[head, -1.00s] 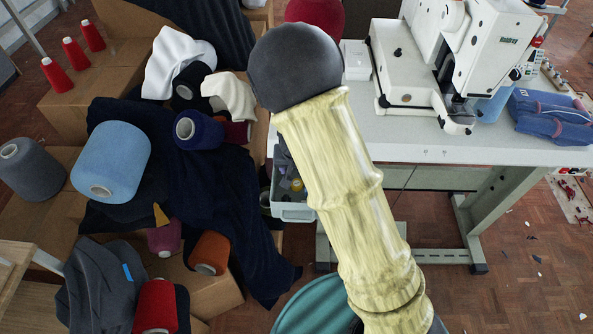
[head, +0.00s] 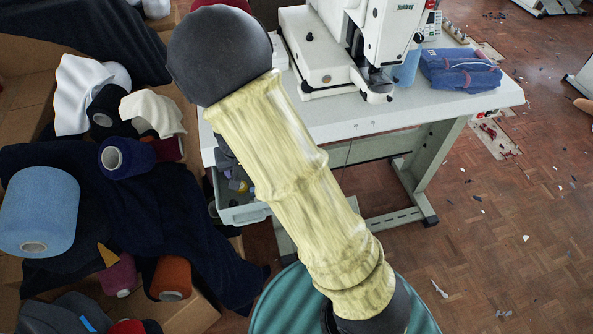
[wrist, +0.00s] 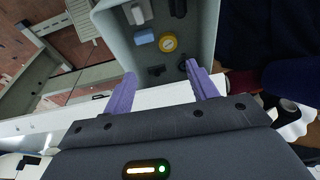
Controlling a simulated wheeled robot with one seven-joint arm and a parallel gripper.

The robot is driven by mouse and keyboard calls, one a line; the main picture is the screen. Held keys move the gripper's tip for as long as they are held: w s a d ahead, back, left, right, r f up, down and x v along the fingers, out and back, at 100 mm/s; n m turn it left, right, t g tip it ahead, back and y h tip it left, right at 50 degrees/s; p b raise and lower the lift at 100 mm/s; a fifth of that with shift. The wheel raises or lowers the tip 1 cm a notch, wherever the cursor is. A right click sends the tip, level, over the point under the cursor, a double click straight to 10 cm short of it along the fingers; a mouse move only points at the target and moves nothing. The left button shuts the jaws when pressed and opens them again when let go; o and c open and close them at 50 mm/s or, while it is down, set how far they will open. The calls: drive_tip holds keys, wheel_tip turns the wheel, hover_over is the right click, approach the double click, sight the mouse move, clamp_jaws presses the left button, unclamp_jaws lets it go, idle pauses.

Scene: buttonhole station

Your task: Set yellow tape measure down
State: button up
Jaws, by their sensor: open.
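The yellow tape measure (wrist: 168,42), round with a pale face, lies in a grey drawer (wrist: 119,49) in the wrist view. My gripper (wrist: 159,72) has two purple fingers, spread wide with nothing between them. The tape measure shows beyond the fingertips, apart from both. In the head view the drawer (head: 243,215) hangs under the left end of the table, with a small yellow patch inside that may be the tape measure.
Near the tape measure lie a light blue block (wrist: 144,37), a white item (wrist: 138,13) and dark items. The white table (head: 340,118) bears a sewing machine (head: 335,45) and folded blue cloth (head: 460,70). Thread cones and dark fabric (head: 190,215) crowd the left. Floor at right is mostly open.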

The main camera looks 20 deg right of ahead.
drive_tip(key=s+d+r, duration=1)
drive_tip(key=s+d, duration=0.3)
drive_tip(key=s, duration=0.1)
drive_tip(key=shift+s+d+r+n, duration=0.25)
drive_tip(key=shift+d+r+n, duration=0.05)
drive_tip(key=shift+d+r, duration=0.1)
drive_tip(key=c, duration=0.4)
drive_tip(key=shift+s, duration=0.1)
drive_tip(key=shift+c, duration=0.4)
